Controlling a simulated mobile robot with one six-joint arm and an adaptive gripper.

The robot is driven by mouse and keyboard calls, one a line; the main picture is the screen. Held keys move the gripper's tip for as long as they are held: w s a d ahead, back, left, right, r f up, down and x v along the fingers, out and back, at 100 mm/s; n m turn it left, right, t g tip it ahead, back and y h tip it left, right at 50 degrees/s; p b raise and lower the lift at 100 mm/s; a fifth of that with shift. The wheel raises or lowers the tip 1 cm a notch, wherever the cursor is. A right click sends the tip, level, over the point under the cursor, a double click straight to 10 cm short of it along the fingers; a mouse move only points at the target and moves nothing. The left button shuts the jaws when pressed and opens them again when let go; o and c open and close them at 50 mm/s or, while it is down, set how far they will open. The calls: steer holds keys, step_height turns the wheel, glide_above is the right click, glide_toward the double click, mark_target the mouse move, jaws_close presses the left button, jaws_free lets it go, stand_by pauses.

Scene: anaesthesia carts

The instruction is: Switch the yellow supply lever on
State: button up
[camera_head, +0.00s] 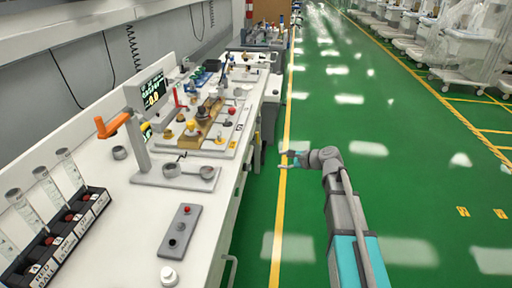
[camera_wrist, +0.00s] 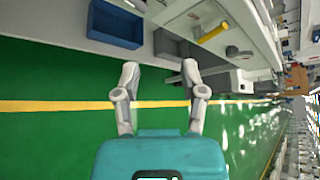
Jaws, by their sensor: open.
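My gripper (camera_head: 288,160) is held out over the green floor, to the right of the workbench, apart from everything on it. In the wrist view my gripper (camera_wrist: 160,76) shows its two fingers spread, with nothing between them. A yellow bar-like part (camera_wrist: 213,33), possibly the yellow supply lever, sits at the bench side beyond the fingers, up and to the right. In the head view a small yellow knob (camera_head: 192,126) stands on the bench fixture. I cannot tell whether these are the same part, or the lever's on or off position.
The white workbench (camera_head: 140,235) carries an orange-handled stand (camera_head: 138,140), a grey button box (camera_head: 180,230) and a rack of tubes (camera_head: 60,235). A blue bin (camera_wrist: 115,25) shows at the bench in the wrist view. The green floor (camera_head: 400,190) to the right is clear.

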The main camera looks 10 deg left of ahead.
mark_target(257, 140)
steer(key=w+f+m+t+y+b, duration=0.1)
steer(key=w+m+t+b, duration=0.3)
steer(key=w+m+b, duration=0.4)
steer(key=shift+w+a+f+m+y, duration=0.2)
steer(key=shift+w+f+m+y, duration=0.2)
steer(key=shift+w+y, duration=0.5)
steer(key=shift+a, duration=0.1)
steer(key=x, duration=1.3)
steer(key=shift+w+a+r, duration=0.1)
steer(key=shift+w+a, duration=0.05)
steer(key=shift+w, duration=0.2)
steer(key=shift+c, duration=0.2)
jaws_close()
